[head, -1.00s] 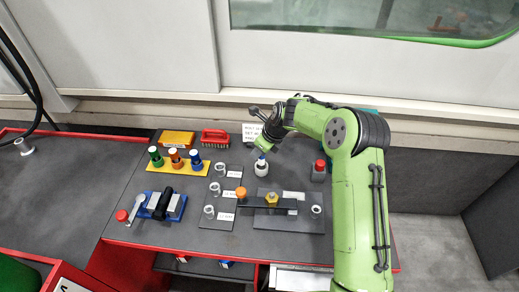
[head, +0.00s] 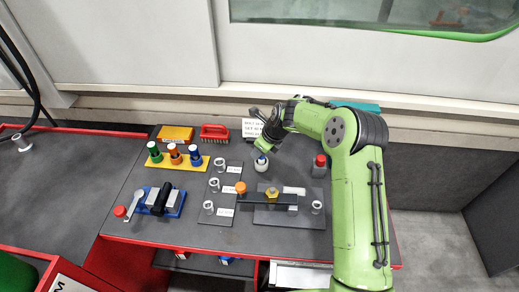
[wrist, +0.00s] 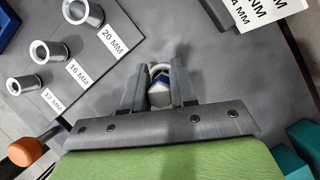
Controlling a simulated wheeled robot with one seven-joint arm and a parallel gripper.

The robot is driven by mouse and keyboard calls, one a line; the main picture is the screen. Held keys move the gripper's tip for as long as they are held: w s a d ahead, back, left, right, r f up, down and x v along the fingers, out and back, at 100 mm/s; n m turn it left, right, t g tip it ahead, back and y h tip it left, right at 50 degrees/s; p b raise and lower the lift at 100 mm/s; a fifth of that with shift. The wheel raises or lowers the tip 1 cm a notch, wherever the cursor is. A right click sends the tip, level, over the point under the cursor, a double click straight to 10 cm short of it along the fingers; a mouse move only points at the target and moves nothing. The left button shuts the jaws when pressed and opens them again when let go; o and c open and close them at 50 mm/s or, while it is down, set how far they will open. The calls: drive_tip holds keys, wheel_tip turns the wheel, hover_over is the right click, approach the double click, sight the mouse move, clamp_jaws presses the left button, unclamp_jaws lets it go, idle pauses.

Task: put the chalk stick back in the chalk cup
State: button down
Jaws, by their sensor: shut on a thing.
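The chalk cup (head: 261,167) is a small white cup standing on the grey bench top, below my gripper (head: 264,148) in the head view.
Metal sleeves (head: 214,185) on a labelled plate stand to the left. A plate with a dark bar and yellow nut (head: 272,191) lies nearer the front. A red-capped bottle (head: 319,166) stands to the right. A sign (head: 252,128) stands behind the cup.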

drive_tip(key=shift+f+b, duration=0.3)
drive_tip(key=shift+f, duration=0.35)
drive_tip(key=c, duration=0.8)
unclamp_jaws()
drive_tip(key=p+v, duration=0.3)
drive_tip(key=v, duration=1.2)
drive_tip(key=shift+r+p, duration=0.35)
drive_tip(key=shift+p, duration=0.05)
drive_tip(key=shift+s+d, duration=0.1)
drive_tip(key=shift+d, duration=0.05)
